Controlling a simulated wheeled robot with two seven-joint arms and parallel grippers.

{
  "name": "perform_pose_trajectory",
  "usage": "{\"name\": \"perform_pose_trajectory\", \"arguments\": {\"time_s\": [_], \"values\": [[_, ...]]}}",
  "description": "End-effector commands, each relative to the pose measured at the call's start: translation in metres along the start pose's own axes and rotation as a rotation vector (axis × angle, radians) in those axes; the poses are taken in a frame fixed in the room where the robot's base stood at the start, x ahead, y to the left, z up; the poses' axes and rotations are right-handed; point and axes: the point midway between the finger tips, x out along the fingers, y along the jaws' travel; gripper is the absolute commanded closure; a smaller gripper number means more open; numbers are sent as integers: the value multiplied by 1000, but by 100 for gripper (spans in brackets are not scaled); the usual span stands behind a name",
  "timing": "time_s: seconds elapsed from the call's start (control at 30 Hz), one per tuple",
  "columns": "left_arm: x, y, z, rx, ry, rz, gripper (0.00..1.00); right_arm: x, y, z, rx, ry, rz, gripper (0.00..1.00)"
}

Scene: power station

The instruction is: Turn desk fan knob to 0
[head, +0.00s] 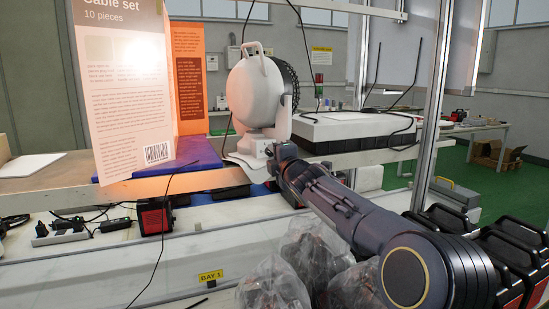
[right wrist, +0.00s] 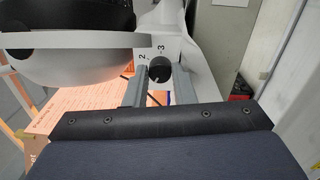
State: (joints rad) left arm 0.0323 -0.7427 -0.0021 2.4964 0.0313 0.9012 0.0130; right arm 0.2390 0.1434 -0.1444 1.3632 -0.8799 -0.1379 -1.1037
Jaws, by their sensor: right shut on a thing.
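The white desk fan (head: 252,95) stands on the shelf left of my right arm in the head view, with its dark grille facing right. Its white housing also shows in the right wrist view (right wrist: 85,62). The round dark knob (right wrist: 159,70) is on the white stand, with the marks 2 and 3 beside it. My right gripper (head: 274,158) is at the fan's base. In the right wrist view its two grey fingers (right wrist: 159,87) stand on either side of the knob, shut on it. The knob's pointer is not clear. My left gripper is not in view.
A tall cable set box (head: 122,95) and an orange box (head: 188,75) stand left of the fan. A white box-like unit (head: 350,125) is to its right, near a metal post (head: 432,110). Clear bags (head: 275,285) and black-handled cases (head: 515,245) are in front.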

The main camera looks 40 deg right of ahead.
Motion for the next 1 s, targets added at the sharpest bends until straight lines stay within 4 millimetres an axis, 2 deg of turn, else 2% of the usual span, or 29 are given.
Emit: {"name": "perform_pose_trajectory", "arguments": {"time_s": [0.3, 0.5, 1.0], "values": [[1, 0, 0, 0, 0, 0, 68, 0, -1, 0, -270, 14, -2, 100], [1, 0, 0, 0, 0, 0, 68, 0, -2, 0, -389, 21, -3, 100], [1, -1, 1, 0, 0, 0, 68, 0, -2, -1, -496, 28, -3, 100]]}}
